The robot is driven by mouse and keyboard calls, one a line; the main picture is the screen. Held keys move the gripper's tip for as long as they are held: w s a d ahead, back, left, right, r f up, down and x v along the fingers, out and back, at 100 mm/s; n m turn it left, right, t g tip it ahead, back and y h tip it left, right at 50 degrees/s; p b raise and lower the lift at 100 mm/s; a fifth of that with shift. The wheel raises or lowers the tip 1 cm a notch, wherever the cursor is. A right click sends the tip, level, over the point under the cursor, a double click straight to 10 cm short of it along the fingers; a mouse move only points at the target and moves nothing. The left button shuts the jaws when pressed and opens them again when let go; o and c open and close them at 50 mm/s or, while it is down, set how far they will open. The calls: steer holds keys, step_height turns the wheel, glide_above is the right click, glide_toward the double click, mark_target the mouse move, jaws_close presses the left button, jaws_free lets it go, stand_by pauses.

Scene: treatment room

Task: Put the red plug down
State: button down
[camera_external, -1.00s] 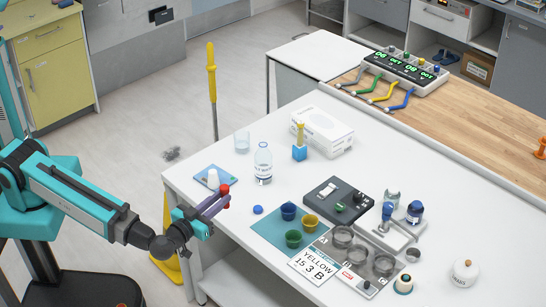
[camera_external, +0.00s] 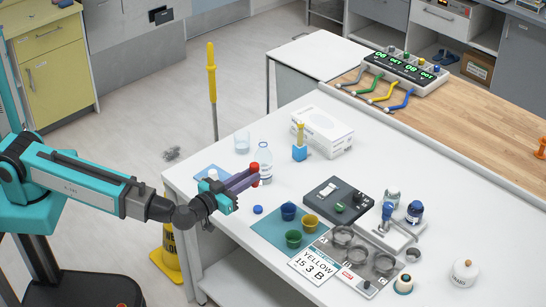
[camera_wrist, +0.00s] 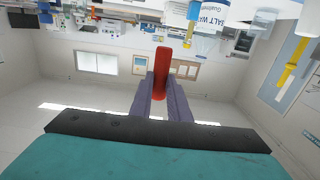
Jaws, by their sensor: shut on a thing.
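The red plug (camera_external: 254,168) is at the tips of my gripper (camera_external: 252,174) in the external view. My gripper is shut on it, above the left part of the white table (camera_external: 232,221). In the wrist view the red plug (camera_wrist: 161,74) stands out between the two grey-purple fingers (camera_wrist: 162,101). In the external view the held plug overlaps the clear bottle (camera_external: 265,160) behind it; I cannot tell whether they touch.
A blue mat (camera_external: 208,178) with a white piece lies behind my gripper. A blue cap (camera_external: 257,209) lies in front. Blue, yellow and green cups (camera_external: 293,239) stand to the right near a dark device (camera_external: 337,201). The table's front left edge is close.

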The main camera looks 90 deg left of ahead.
steer(key=w+a+r+m+t+h+b, duration=0.2)
steer(key=w+a+m+t+h+b, duration=0.15)
steer(key=w+a+h+b, duration=0.35)
steer(key=w+a+r+m+t+h+b, duration=0.2)
steer(key=w+a+m+h, duration=0.3)
steer(key=w+a, duration=0.4)
steer(key=s+a+f+m+h+b, duration=0.1)
steer(key=s+a+b, duration=0.3)
steer(key=a, duration=0.5)
steer(key=s+a+f+m+g+h+b, duration=0.1)
steer(key=s+a+f+m+h+b, duration=0.1)
steer(key=a, duration=0.7)
steer(key=s+a+f+m+h+b, duration=0.2)
steer(key=s+a+f+h+b, duration=0.1)
steer(key=a, duration=0.6)
steer(key=s+h+b, duration=0.1)
steer(key=s+b, duration=0.1)
steer(key=b, duration=0.1)
steer(key=shift+s+a+f+h, duration=0.15)
steer(key=shift+s+f+h, duration=0.2)
steer(key=shift+s+h, duration=0.05)
steer(key=shift+g, duration=0.25)
steer(key=shift+f, duration=3.15)
steer(key=shift+f, duration=1.85)
